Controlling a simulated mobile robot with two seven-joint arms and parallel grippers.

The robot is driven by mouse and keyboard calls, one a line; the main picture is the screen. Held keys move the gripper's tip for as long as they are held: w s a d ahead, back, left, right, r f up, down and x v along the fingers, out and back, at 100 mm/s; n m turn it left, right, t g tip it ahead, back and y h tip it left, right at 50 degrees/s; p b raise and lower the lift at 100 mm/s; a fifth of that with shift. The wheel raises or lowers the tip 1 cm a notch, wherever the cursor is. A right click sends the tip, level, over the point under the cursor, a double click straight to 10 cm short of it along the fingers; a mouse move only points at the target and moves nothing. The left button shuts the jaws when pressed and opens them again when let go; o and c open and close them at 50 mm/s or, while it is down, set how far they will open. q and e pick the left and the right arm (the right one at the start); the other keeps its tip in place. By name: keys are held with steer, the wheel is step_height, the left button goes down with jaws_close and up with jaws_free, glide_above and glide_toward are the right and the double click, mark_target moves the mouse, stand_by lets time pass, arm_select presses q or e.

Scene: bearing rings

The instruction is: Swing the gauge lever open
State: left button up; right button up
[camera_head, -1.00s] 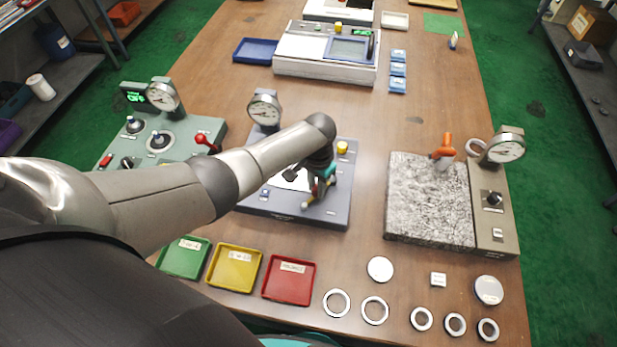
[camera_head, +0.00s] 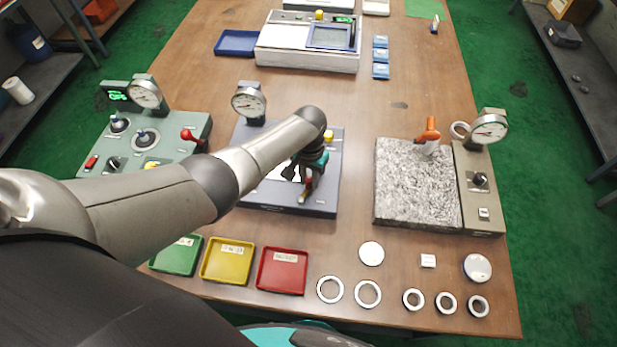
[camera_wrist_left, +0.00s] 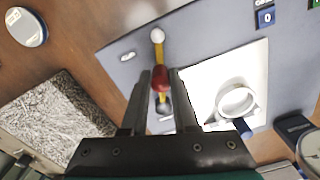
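The gauge lever has a yellow shaft, a pale end knob and a red grip; in the head view it (camera_head: 303,196) shows at the front right of the dark grey gauge station (camera_head: 262,202). My left gripper (camera_head: 309,178) reaches over the station from the left. In the left wrist view the lever's red grip (camera_wrist_left: 160,78) fills the gap between my left fingertips (camera_wrist_left: 161,72), which look shut on it. The pale knob (camera_wrist_left: 157,35) lies beyond the fingers. A white ring (camera_wrist_left: 236,102) rests on the station's white pad. My right gripper is out of view.
A green-grey panel (camera_head: 175,125) with knobs stands left, and a granite block (camera_head: 415,185) stands right. Green, yellow (camera_head: 227,262) and red trays line the front edge. Several rings and discs lie at front right. Bare table lies between the station and the granite.

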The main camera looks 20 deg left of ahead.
mark_target(309, 179)
arm_select(q)
steer(key=o, duration=0.4)
steer(key=shift+r+p, duration=0.3)
steer(key=shift+r, duration=0.3)
step_height(309, 179, up, 14)
steer(key=p, duration=0.3)
